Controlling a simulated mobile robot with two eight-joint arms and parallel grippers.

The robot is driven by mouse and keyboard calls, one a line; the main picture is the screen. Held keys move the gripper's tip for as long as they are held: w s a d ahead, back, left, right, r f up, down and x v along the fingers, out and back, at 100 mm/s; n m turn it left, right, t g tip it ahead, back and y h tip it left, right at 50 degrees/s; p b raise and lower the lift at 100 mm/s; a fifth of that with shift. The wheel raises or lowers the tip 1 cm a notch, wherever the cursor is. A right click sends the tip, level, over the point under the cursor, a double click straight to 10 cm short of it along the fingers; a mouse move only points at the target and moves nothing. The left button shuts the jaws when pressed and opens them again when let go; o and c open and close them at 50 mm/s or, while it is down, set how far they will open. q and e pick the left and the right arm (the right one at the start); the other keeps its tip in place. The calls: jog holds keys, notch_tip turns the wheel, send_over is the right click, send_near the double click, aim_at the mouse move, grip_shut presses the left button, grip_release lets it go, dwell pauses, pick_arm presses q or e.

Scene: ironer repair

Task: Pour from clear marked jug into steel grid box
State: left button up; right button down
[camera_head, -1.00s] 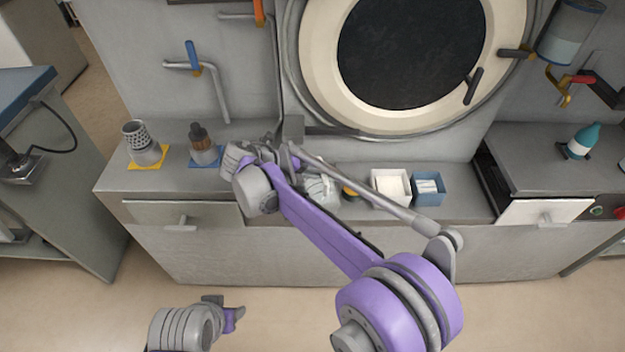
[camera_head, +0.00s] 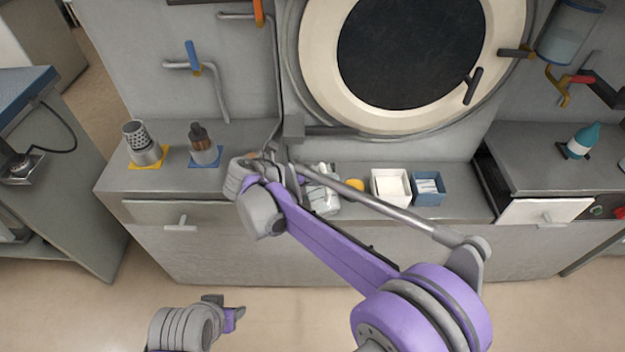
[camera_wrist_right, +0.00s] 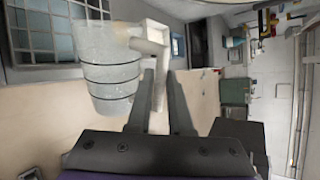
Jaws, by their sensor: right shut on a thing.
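The clear marked jug (camera_wrist_right: 105,68), translucent with dark rings, is close in the right wrist view. Its pale handle (camera_wrist_right: 155,60) is between the fingers of my right gripper (camera_wrist_right: 160,78), which is shut on it. In the head view the jug (camera_head: 325,194) shows partly behind my right arm, at the counter's front. A grey framed grid with bluish cells (camera_wrist_right: 40,38), likely the steel grid box, is behind the jug in the right wrist view; I cannot make it out in the head view. My left gripper (camera_head: 236,314) is low in front of the counter; its jaw opening is unclear.
A perforated steel cylinder (camera_head: 137,133) stands on a yellow mat, beside a brown-topped bottle (camera_head: 199,135) on a blue mat. A white box (camera_head: 390,187) and a blue box (camera_head: 430,200) stand right of the jug. A teal bottle (camera_head: 583,140) is farther right.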

aim_at(332, 204)
jog(key=shift+s, duration=0.2)
jog(key=shift+s+d+f+m+t, duration=0.15)
jog(key=shift+s+f+m+t, duration=0.3)
jog(key=shift+f+m+t, duration=0.2)
jog(key=shift+s+d+r+m+t, duration=0.1)
jog(key=shift+s+r+m+t, duration=0.35)
jog(key=shift+m+t, duration=0.3)
jog(key=s+m+t, duration=0.1)
jog(key=s+f+m+t, duration=0.1)
jog(key=s+d, duration=0.1)
jog(key=shift+s+f+m+t+h, duration=0.25)
jog(key=shift+f+m+t+h, duration=0.05)
jog(key=shift+m+t, duration=0.1)
jog(key=shift+s+d+f+m+t+h, duration=0.15)
jog(key=shift+s+f+m+t, duration=0.2)
jog(key=shift+f+m, duration=0.25)
jog(key=shift+s+f+m+t+h, duration=0.2)
jog(key=shift+s+f+m+t, duration=0.15)
jog(key=shift+f+m, duration=0.15)
jog(key=shift+s+d+f+m+t+h, duration=0.15)
jog(key=shift+s+f+m+t, duration=0.2)
jog(key=shift+f+m, duration=0.25)
